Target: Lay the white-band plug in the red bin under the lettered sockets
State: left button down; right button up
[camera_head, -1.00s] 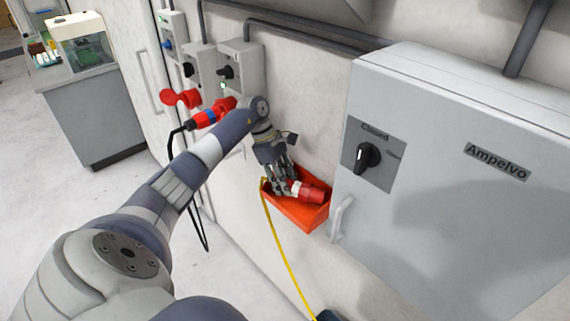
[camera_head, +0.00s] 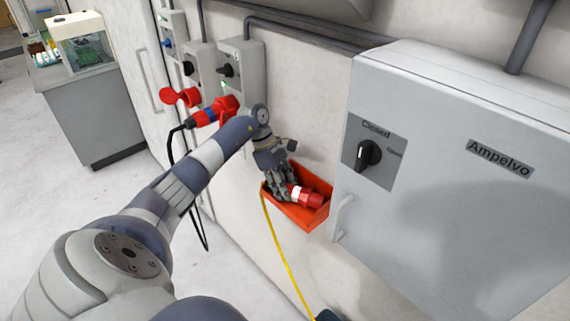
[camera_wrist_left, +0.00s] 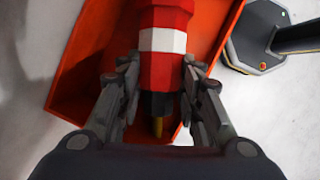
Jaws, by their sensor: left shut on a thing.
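The white-band plug (camera_head: 308,197) is red with a white ring and a yellow cable at its rear. It lies in or just over the red bin (camera_head: 296,213), inside its outline; I cannot tell if it touches the floor. My left gripper (camera_head: 287,190) is shut on the plug's dark rear part. In the left wrist view the plug (camera_wrist_left: 164,40) points away between the two fingers (camera_wrist_left: 158,95), with the bin's wall (camera_wrist_left: 82,75) around it. The lettered sockets (camera_head: 240,68) are on the wall up and left of the bin. My right gripper is not in view.
Another red plug (camera_head: 205,117) with a blue band and black cable is at a socket, close to my left arm. A large grey cabinet (camera_head: 440,220) with a handle stands right of the bin. The yellow cable (camera_head: 282,255) hangs down to the floor.

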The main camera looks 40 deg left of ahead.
pick_arm(q)
jog(key=c, duration=1.4)
grip_release()
jog(key=shift+r, duration=0.1)
jog(key=shift+r+p, duration=0.55)
jog(key=shift+p, duration=0.3)
jog(key=shift+a+r, duration=0.1)
jog(key=shift+r, duration=0.15)
jog(key=b+v, duration=0.4)
jog(key=v, duration=0.7)
jog(key=shift+r, duration=0.25)
jog(key=shift+f, duration=0.1)
